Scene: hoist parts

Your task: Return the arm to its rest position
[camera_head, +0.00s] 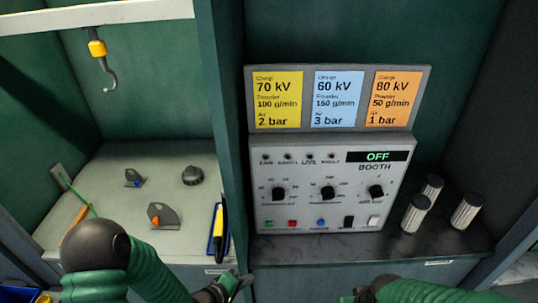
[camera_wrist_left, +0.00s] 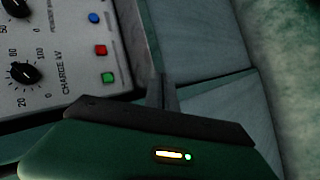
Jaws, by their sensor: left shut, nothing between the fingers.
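My left arm comes in from the lower left of the head view, with a dark round joint and a ribbed green sleeve. My left gripper (camera_head: 238,283) is low in the picture, in front of the cabinet edge below the control box, and apart from it. It is shut and empty. In the left wrist view its dark fingers (camera_wrist_left: 162,92) are together beside the control box's lower edge. My right arm's green sleeve shows at the bottom right of the head view; its gripper is mostly cut off by the frame's edge.
The grey control box (camera_head: 265,190) reads OFF on its display. Several striped cylinders (camera_head: 415,213) stand to its right. A yellow hoist hook (camera_head: 98,48) hangs at upper left above a bench (camera_head: 100,185) with small brackets and a dark knob. A divider post (camera_head: 226,120) separates the bays.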

